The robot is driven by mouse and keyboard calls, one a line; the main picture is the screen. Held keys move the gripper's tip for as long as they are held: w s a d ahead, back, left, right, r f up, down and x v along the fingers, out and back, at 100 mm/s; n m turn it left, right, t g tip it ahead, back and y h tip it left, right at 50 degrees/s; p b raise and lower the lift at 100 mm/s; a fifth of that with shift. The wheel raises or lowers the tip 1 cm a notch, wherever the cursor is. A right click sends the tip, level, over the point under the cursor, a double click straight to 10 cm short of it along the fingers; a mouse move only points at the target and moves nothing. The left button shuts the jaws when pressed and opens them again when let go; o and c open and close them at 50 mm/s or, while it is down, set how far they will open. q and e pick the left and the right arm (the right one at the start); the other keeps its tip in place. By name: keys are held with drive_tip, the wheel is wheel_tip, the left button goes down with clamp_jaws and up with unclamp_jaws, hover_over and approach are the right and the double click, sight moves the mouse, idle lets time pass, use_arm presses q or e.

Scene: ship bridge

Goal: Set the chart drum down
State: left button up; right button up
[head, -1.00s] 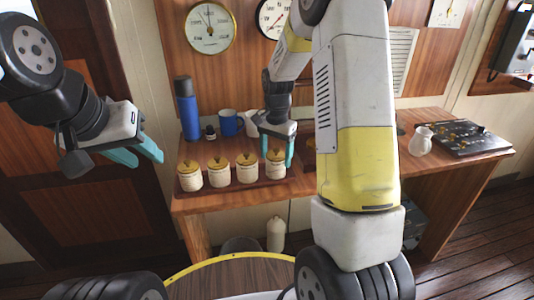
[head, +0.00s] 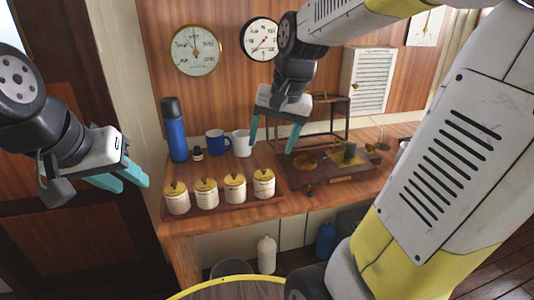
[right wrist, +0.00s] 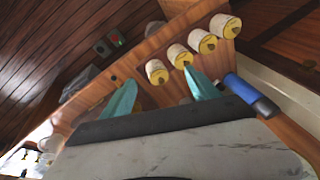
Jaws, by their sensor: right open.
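A small dark cylinder (head: 350,152), which looks like the chart drum, stands upright on the wooden base (head: 335,178) of an open-framed instrument on the desk. My right gripper (head: 273,146) is open and empty, above the desk, left of the instrument in the picture. Its spread teal fingers also show in the right wrist view (right wrist: 162,92), with nothing between them. My left gripper (head: 134,188) hangs to the left of the desk, fingers apart and empty.
Several cream jars with yellow lids (head: 206,193) stand in a tray along the desk's front left. My right arm hides the desk's right end.

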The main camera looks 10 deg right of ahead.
drive_tip(key=s+a+r+n+t, duration=0.1)
drive_tip(key=s+n, duration=0.3)
drive_tip(key=s, duration=0.7)
drive_tip(key=shift+t+y, duration=0.3)
drive_tip(key=shift+t, duration=0.6)
